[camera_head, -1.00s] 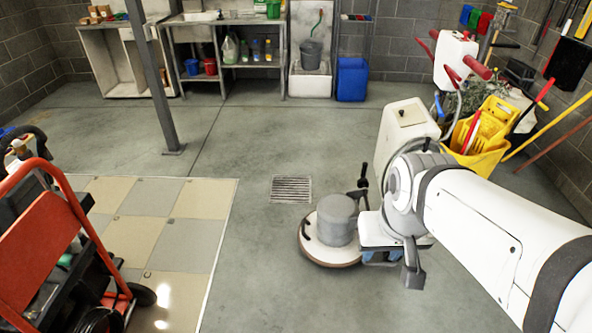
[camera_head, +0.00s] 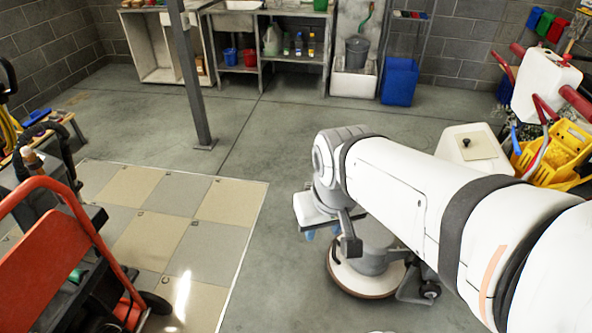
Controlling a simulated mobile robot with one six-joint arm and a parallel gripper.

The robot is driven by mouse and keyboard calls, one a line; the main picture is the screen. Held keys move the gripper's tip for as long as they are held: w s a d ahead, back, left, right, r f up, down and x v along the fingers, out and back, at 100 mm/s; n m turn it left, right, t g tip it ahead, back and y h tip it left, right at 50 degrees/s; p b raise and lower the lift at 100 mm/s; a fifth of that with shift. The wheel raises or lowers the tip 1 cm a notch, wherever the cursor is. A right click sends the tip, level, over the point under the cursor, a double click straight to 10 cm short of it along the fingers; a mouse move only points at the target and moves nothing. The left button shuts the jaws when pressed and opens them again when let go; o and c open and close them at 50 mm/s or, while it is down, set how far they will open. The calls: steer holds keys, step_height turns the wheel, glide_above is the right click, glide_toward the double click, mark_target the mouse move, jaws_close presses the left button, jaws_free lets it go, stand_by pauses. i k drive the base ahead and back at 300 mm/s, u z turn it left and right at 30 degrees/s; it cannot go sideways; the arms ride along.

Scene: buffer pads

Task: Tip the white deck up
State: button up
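The white deck (camera_head: 350,284) is the round, brown-rimmed base of a floor machine. It appears to lie flat on the concrete. A grey motor drum (camera_head: 378,247) sits on it, partly hidden behind my arm. A dark wheel (camera_head: 429,291) shows at its right. The machine's white tank (camera_head: 465,148) rises behind my arm. My gripper (camera_head: 330,236) hangs at the end of the white arm, left of the drum, overlapping the deck's back left edge in the picture. A dark finger and blue parts show. I cannot tell its opening or whether it touches anything.
A grey post (camera_head: 190,75) stands behind. A yellow mop bucket (camera_head: 555,150) is at the right. Shelves and a blue bin (camera_head: 399,82) line the back wall. Bare floor lies between.

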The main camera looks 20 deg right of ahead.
mark_target(381, 271)
steer(key=z, duration=0.2)
steer(key=i, duration=0.9)
steer(key=z, duration=0.6)
